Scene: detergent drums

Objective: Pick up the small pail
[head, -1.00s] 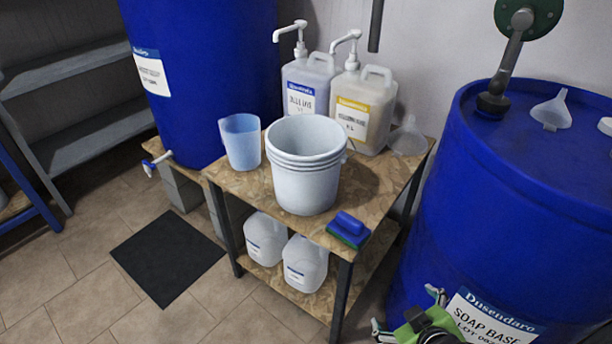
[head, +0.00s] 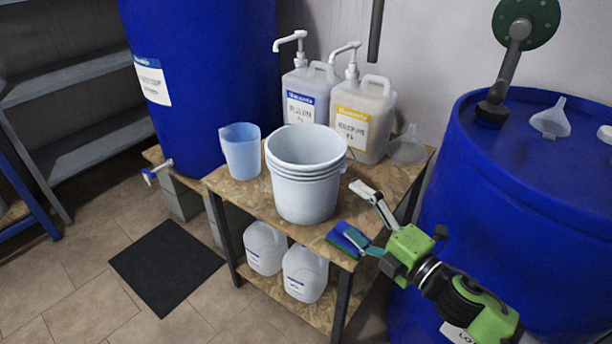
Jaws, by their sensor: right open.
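The small pail (head: 305,190) is pale grey-white, upright and open-topped, with ridges below its rim. It stands on the wooden top of a small table (head: 244,190) in the middle of the head view. My right gripper (head: 350,212) is green and black with pale fingers. It is open and empty, with its fingers spread to the right of the pail, apart from it in the picture. Its lower finger overlaps the blue and green sponge (head: 344,236) in view; I cannot tell whether they touch. My left gripper is not in view.
A bluish measuring jug (head: 240,150) stands left of the pail. Two pump jugs (head: 308,92) (head: 362,118) and a clear funnel (head: 407,148) stand behind it. Large blue drums (head: 200,70) (head: 540,190) flank the table. White bottles (head: 304,270) stand on the lower shelf.

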